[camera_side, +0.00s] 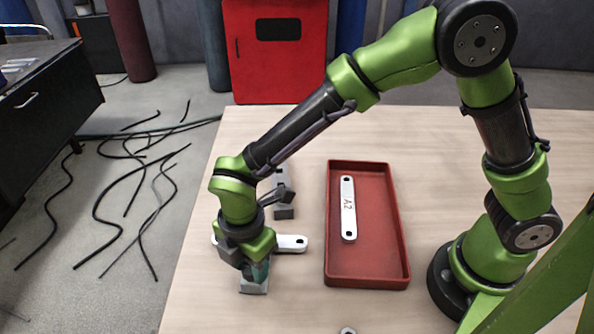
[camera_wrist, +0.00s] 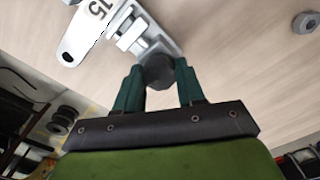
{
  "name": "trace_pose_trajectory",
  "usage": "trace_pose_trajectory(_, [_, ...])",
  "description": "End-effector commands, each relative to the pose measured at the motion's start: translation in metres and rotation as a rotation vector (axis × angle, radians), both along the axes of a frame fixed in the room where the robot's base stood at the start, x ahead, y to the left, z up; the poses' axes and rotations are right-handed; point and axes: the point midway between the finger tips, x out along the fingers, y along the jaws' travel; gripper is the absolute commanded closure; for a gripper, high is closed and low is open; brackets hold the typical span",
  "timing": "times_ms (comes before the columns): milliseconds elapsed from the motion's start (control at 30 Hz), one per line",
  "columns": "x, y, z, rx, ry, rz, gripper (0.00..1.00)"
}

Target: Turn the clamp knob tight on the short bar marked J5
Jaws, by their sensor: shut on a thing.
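A white bar (camera_wrist: 80,38) with a rounded, holed end shows in the wrist view. Its mark reads like J5, seen upside down and partly cut off. A grey metal clamp (camera_wrist: 146,38) sits across it, with a dark knob (camera_wrist: 159,72) at its near end. My gripper (camera_wrist: 160,78) has its green fingers on either side of the knob and is shut on it. In the side view my gripper (camera_side: 256,268) points down over the clamp's grey base (camera_side: 253,287), hiding the knob. The bar (camera_side: 291,243) sticks out to its right.
A red tray (camera_side: 368,270) to the right holds a white bar marked A2 (camera_side: 348,220). Another grey clamp (camera_side: 283,200) stands behind my gripper. A metal nut (camera_wrist: 305,22) lies on the table apart from the clamp. The table's left edge is close to my gripper.

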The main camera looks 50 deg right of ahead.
Motion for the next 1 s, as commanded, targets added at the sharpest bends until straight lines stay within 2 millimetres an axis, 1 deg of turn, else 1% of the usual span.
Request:
trace_pose_trajectory(100, [0.0, 0.0002, 0.0006, 0.0, 0.0, -0.195, 0.92])
trace_pose_trajectory(700, [0.0, 0.0002, 0.0008, 0.0, -0.001, -1.205, 0.92])
trace_pose_trajectory(833, [0.0, 0.0003, 0.0009, 0.001, 0.0, -1.364, 0.92])
trace_pose_trajectory(900, [0.0001, 0.0001, 0.0009, 0.001, 0.0, -1.407, 0.92])
trace_pose_trajectory(1000, [0.0002, 0.0, 0.0009, 0.001, 0.0, -1.422, 0.92])
